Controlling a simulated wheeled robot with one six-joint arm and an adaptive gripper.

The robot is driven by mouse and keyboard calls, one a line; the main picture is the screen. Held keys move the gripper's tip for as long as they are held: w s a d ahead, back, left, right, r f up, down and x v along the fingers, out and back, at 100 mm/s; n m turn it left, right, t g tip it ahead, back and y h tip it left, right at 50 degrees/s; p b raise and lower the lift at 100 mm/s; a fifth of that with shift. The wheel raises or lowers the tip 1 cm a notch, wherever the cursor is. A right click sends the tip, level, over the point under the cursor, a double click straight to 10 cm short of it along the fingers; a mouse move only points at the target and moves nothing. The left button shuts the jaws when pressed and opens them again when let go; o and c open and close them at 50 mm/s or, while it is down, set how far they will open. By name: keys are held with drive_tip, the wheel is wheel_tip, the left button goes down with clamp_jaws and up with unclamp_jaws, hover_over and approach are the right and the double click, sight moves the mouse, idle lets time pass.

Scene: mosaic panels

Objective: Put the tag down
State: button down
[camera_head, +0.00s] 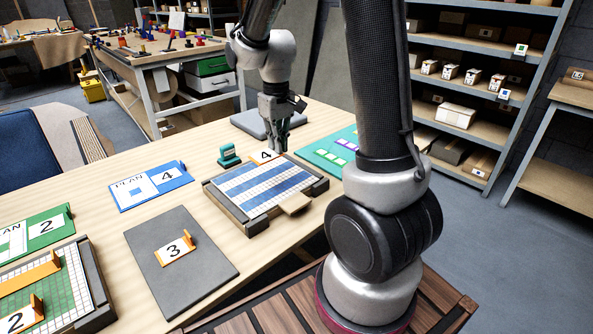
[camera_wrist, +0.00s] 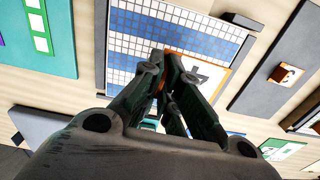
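The white tag with a black 4 and an orange edge (camera_head: 265,156) is at the far edge of the blue-and-white mosaic panel (camera_head: 264,189). My gripper (camera_head: 276,148) is right beside it, pointing down. In the wrist view, my fingertips (camera_wrist: 168,62) are close together at the tag's orange part, and the tag (camera_wrist: 203,72) shows beside them over the panel's grid (camera_wrist: 180,22). The fingers look shut on the tag. The fingers hide part of it, and I cannot tell whether its underside touches the panel.
A blue plan card with a 4 (camera_head: 151,186) lies left of the panel. A grey board (camera_head: 205,270) bears an orange tag 3 (camera_head: 175,249). A teal stamp-like thing (camera_head: 229,156) and a teal board (camera_head: 322,158) flank the gripper. A green mosaic panel (camera_head: 72,290) stands front left.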

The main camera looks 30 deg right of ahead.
drive_tip(key=d+f, duration=0.1)
drive_tip(key=d, duration=0.1)
hover_over(284, 181)
drive_tip(key=f, duration=0.4)
drive_tip(key=shift+s+d+f, duration=0.1)
drive_tip(key=shift+d+f, duration=0.1)
drive_tip(key=shift+f, duration=2.35)
drive_tip(key=shift+f, duration=0.2)
drive_tip(key=c, duration=1.6)
unclamp_jaws()
drive_tip(key=shift+a, duration=0.1)
drive_tip(key=shift+c, duration=0.2)
